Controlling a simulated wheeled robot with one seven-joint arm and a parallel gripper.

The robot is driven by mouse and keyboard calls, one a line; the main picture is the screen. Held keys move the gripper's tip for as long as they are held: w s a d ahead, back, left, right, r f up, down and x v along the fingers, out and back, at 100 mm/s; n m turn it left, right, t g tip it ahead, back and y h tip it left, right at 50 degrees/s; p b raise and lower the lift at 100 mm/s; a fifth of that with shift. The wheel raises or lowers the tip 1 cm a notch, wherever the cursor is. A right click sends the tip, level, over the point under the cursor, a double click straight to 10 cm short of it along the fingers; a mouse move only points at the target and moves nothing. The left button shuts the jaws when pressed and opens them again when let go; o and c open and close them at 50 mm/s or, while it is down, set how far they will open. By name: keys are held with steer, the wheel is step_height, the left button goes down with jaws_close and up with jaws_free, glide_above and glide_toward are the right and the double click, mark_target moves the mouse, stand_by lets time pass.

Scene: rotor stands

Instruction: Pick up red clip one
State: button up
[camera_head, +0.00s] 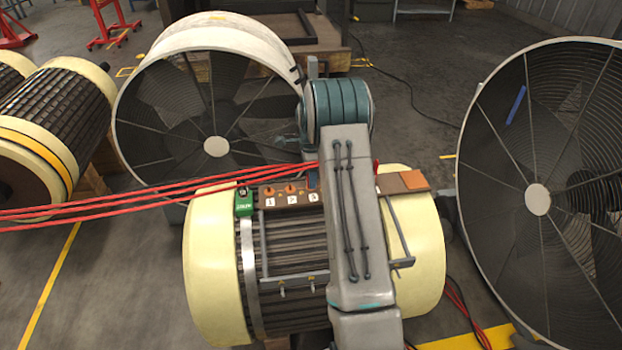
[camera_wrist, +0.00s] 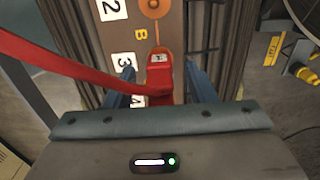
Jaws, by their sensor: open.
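A red clip (camera_wrist: 160,74) with a small light tag on top sits on the brown terminal strip (camera_wrist: 174,28) in the wrist view, and a thick red cable (camera_wrist: 70,68) runs from it to the left. My gripper (camera_wrist: 160,88) is open, with one blue finger on each side of the clip. I cannot tell whether either finger touches it. The number on the clip's tag is too small to read. In the head view my arm covers the clip and most of the gripper.
The strip (camera_head: 268,196) carries orange studs and number labels on top of a cream-ended rotor (camera_head: 215,265). A green tag block (camera_head: 244,202) stands at its left end. Several red cables (camera_head: 120,203) stretch left. Large round fans (camera_head: 216,146) (camera_head: 537,200) stand behind and right.

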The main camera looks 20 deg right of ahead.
jaws_close()
steer(key=shift+r, duration=0.1)
